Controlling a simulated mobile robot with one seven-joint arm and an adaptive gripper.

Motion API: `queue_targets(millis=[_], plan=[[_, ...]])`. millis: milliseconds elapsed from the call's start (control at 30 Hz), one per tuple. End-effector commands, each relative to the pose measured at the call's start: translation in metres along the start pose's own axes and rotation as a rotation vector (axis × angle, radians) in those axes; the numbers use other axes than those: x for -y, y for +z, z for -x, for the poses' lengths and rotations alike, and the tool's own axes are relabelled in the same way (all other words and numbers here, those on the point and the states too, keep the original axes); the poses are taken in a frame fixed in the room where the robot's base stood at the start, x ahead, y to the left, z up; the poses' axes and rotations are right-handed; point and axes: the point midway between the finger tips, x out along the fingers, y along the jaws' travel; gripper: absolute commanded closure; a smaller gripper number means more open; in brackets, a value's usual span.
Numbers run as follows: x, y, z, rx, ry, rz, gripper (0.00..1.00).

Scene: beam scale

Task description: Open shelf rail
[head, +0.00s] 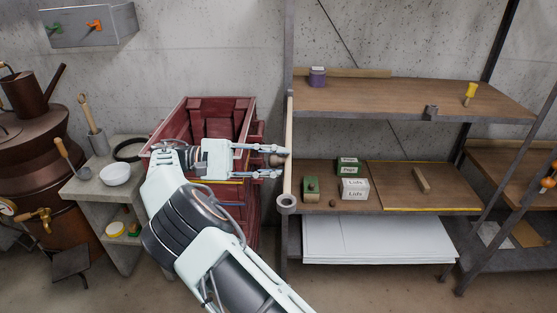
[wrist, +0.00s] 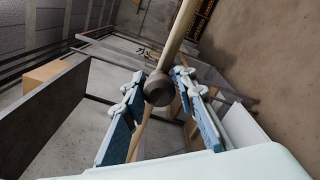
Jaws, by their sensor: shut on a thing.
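The shelf rail is a pale wooden bar (head: 289,125) at the left side of the shelf unit, with a grey ring (head: 287,202) at its lower end. It also crosses the wrist view (wrist: 183,28) slantwise. A dark round knob (wrist: 158,90) sits on the bar. My gripper (head: 279,160) reaches it from the left, its fingers on either side of the knob, shut on it. In the wrist view my gripper (wrist: 158,78) also has the knob between its fingers. The exact contact at the fingertips is hard to see.
The upper shelf (head: 390,97) bears a purple jar (head: 317,77) and a yellow-handled tool (head: 470,93). A red crate (head: 178,122) stands behind my arm; a stone bench (head: 80,188) stands left.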

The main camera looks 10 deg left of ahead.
Motion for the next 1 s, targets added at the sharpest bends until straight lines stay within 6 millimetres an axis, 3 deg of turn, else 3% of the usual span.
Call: queue_targets(millis=[633,667,700,800,1000], plan=[[-0.0051,0.0023,0.0009,0.0,0.007,-0.004,1.0],[-0.0052,0.0023,0.0009,0.0,0.007,-0.004,0.73],[-0.005,0.0022,0.0009,0.0,0.007,-0.004,0.69],[-0.0041,0.0021,0.0009,0.0,0.005,-0.004,0.59],[-0.0022,0.0013,0.0011,0.001,0.004,-0.002,0.59]])
